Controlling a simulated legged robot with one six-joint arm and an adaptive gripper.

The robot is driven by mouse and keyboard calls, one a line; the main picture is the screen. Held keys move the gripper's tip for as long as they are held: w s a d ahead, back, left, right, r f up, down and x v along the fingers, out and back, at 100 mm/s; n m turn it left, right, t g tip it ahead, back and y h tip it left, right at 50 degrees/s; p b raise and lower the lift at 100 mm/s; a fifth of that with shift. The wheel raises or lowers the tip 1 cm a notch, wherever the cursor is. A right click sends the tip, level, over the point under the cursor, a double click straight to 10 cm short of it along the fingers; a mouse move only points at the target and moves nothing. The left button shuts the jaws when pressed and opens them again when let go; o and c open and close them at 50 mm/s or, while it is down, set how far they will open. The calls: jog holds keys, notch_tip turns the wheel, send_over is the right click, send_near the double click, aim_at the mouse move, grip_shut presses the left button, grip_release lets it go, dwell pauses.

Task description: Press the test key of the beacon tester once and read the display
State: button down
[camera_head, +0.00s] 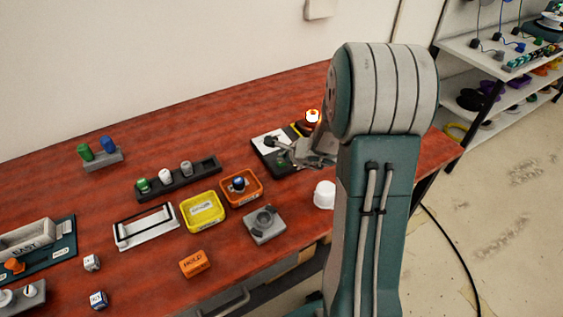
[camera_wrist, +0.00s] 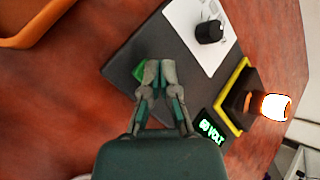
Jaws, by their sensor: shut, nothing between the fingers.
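The beacon tester is a dark slab (camera_wrist: 125,62) with a white plate (camera_wrist: 186,22) and a black knob (camera_wrist: 209,32) on it. Its small display (camera_wrist: 211,130) is lit green and seems to read "60 VOLT"; the first characters are unclear. A beacon (camera_wrist: 275,106) glows white-orange at the tester's yellow-edged end, also seen in the head view (camera_head: 312,116). A green key (camera_wrist: 138,72) shows beside my fingertips, partly hidden by them. My gripper (camera_wrist: 158,68) is shut and empty over the slab. I cannot tell whether it touches the key.
In the head view, an orange bin (camera_head: 257,198), a yellow bin (camera_head: 203,226), a grey knob box (camera_head: 264,238) and a white cap (camera_head: 324,200) stand near the tester. A rack (camera_head: 207,164) with several pegs lies left. The red table (camera_head: 60,187) has clear patches.

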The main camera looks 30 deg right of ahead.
jog(key=shift+f, duration=0.45)
dwell(0.3)
jog(key=shift+r, duration=0.9)
jog(key=shift+r, duration=0.1)
jog(key=shift+r, duration=2.45)
